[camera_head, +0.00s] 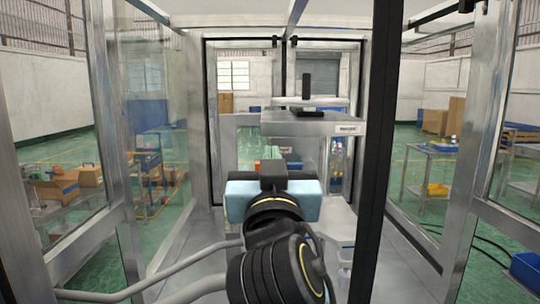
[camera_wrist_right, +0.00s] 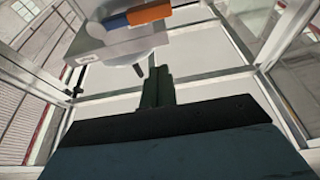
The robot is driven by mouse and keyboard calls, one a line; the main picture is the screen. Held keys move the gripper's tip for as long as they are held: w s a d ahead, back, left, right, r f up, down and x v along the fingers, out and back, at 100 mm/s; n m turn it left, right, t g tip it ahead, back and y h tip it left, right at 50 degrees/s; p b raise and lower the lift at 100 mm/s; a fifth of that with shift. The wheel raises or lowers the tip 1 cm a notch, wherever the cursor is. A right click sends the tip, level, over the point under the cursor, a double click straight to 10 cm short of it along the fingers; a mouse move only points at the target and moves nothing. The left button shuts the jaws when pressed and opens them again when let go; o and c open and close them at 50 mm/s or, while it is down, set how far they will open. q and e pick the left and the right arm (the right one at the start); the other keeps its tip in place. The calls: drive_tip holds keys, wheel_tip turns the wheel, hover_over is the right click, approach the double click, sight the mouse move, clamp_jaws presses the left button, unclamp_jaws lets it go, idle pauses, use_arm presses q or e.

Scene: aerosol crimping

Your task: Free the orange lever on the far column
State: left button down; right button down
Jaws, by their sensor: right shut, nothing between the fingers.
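In the right wrist view an orange part (camera_wrist_right: 149,14), most likely the lever, shows beside a blue part (camera_wrist_right: 117,21) at the top edge, by a grey metal plate. My right gripper's dark fingers (camera_wrist_right: 157,88) are together and empty, below and apart from the orange part in that picture. In the head view my right gripper (camera_head: 272,168) is in the middle, in front of the machine, seen from behind. Its body and wrist hide the machine's lower part. I cannot make out the lever clearly in the head view. My left gripper is not in view.
The machine's grey plate (camera_head: 310,124) carries a label and a black upright part (camera_head: 306,88). A dark frame post (camera_head: 378,150) stands close on the right. Glass panels and metal frames enclose both sides. A bench with a yellow bin (camera_head: 436,190) stands outside at right.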

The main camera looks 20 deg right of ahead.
drive_tip(key=p+x, duration=0.2)
drive_tip(key=x, duration=0.4)
drive_tip(key=shift+w+d+f+p, duration=0.1)
drive_tip(key=shift+f+p, duration=0.1)
drive_tip(key=shift+f, duration=0.85)
drive_tip(key=shift+w+f+p, duration=0.1)
drive_tip(key=shift+f+p, duration=0.05)
drive_tip(key=shift+f, duration=0.9)
